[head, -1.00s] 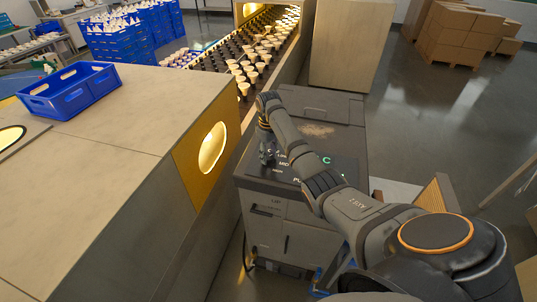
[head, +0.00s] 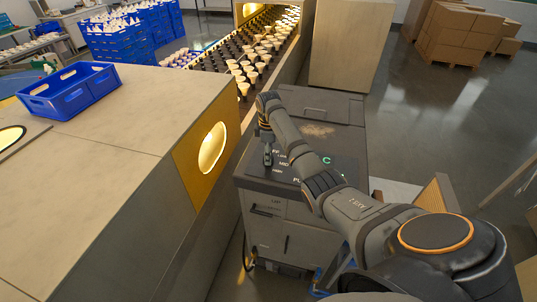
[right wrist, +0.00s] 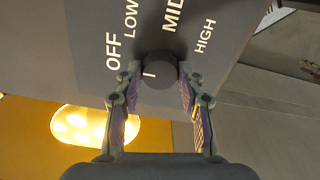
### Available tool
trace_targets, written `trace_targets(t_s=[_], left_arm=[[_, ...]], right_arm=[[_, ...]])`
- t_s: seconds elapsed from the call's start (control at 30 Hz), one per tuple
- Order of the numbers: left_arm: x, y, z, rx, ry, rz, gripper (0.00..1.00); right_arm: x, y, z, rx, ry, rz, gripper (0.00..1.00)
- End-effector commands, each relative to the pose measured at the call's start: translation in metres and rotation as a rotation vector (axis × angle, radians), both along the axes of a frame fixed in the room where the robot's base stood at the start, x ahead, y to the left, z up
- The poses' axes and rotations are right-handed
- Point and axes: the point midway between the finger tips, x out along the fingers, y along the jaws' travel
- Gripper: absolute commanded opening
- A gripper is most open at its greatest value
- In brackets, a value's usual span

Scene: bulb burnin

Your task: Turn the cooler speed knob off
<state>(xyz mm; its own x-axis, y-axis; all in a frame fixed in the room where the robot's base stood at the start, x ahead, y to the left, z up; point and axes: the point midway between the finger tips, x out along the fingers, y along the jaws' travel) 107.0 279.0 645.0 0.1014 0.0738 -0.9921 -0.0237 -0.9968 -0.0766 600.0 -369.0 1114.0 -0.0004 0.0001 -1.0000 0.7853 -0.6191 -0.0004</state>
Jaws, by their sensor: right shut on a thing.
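The cooler (head: 318,178) is a grey cabinet with a dark sloping panel on top. Its dark round speed knob (right wrist: 158,68) sits below the white labels OFF, LOW, MID and HIGH in the right wrist view. A short white mark on the knob lies on its left, toward the OFF side. My right gripper (head: 267,160) points down at the panel. In the right wrist view its fingers (right wrist: 158,78) are shut on the knob, one on each side. The gripper hides the knob in the head view. My left gripper is not in view.
A conveyor (head: 236,78) with rows of bulbs runs behind the cooler. A large grey housing (head: 90,185) with a glowing round window (head: 213,148) stands close on the left, with a blue crate (head: 70,92) on top. Open floor and stacked cartons (head: 452,35) lie to the right.

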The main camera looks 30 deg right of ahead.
Motion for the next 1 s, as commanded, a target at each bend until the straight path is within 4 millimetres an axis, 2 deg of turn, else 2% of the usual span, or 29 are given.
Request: trace_targets(t_s=[0.47, 0.5, 0.67, 1.0], left_arm=[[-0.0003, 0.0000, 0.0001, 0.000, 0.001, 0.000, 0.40], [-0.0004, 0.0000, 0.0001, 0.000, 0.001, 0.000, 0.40], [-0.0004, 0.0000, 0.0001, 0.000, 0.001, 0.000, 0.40], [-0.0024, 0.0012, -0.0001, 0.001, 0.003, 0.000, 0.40]], right_arm=[[0.0010, -0.0002, 0.0013, 0.000, -0.004, 0.017, 0.07], [0.0010, -0.0002, 0.0013, 0.000, -0.004, 0.017, 0.40], [0.0006, -0.0002, 0.0010, 0.000, -0.002, 0.016, 0.61], [0.0005, -0.0002, 0.0041, 0.000, -0.002, 0.015, 0.61]])
